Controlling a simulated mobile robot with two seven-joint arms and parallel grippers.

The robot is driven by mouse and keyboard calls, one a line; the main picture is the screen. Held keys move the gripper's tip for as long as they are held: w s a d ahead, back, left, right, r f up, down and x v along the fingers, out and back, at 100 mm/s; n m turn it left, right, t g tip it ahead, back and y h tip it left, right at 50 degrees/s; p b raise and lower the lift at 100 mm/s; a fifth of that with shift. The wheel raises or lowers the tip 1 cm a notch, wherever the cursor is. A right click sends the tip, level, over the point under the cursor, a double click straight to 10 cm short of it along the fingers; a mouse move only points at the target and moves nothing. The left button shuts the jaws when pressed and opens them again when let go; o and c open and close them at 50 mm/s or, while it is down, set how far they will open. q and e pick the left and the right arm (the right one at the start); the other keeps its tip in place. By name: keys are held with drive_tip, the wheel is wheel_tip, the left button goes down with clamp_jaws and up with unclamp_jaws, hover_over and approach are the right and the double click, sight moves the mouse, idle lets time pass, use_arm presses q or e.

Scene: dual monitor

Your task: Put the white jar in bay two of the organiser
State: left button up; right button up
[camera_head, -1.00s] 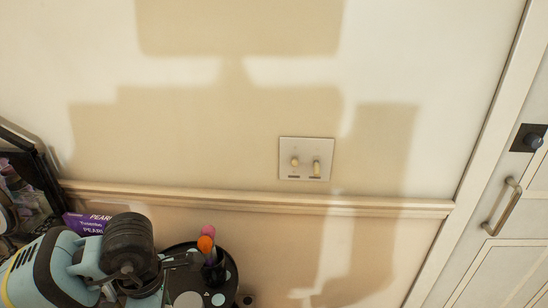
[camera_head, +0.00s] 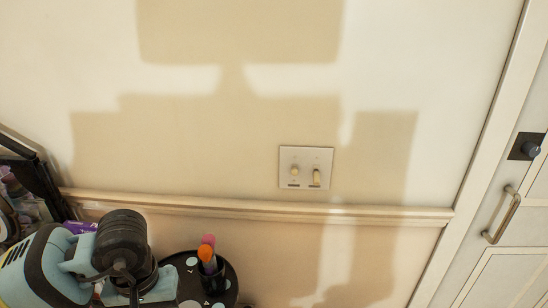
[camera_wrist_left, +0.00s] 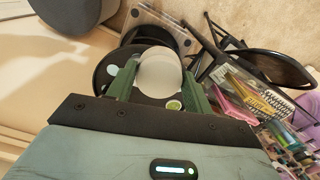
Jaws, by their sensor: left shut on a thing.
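In the left wrist view, a white round jar (camera_wrist_left: 160,72) sits between the green fingers of my left gripper (camera_wrist_left: 161,85). The gripper is shut on it. A black round tray with pale spots (camera_wrist_left: 103,76) lies beyond the jar. In the head view, my left gripper (camera_head: 153,287) is at the lower left, beside the black tray (camera_head: 229,283); the jar cannot be made out there. A black rack with colourful things (camera_head: 38,185) at the left edge may be the organiser; its bays cannot be told apart. My right gripper is not in view.
A dark cup with an orange and a pink marker (camera_head: 207,254) stands on the tray. A purple box (camera_head: 80,227) is partly hidden behind my arm. Black frames and colourful packets (camera_wrist_left: 255,92) crowd the right of the wrist view. The wall is close behind.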

use_arm(q)
drive_tip(key=shift+r+m, duration=0.1)
drive_tip(key=shift+m, duration=0.9)
